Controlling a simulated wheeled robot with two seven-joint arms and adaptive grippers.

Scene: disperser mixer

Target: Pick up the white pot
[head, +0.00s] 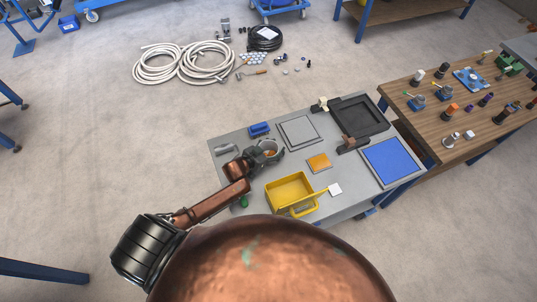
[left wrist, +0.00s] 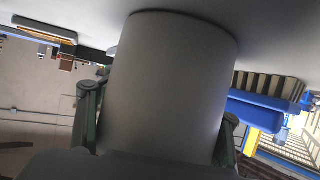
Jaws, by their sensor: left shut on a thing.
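The white pot (head: 268,146), a small pale grey cup shape with something orange-brown inside, stands upright at the left part of the grey table (head: 232,178). My left gripper (head: 267,153) reaches it from the lower left and is shut around its side. In the left wrist view the pot (left wrist: 170,80) is a large plain grey cylinder between the two fingers of my left gripper (left wrist: 160,115). I cannot tell whether its base touches the table. My right gripper is not in view.
A blue container (head: 259,129) and a grey framed panel (head: 298,131) lie close behind the pot. A yellow bin (head: 289,190) and an orange block (head: 319,162) are nearby. A black tray (head: 361,117) and blue panel (head: 393,161) fill the right side. A wooden table (head: 440,95) adjoins.

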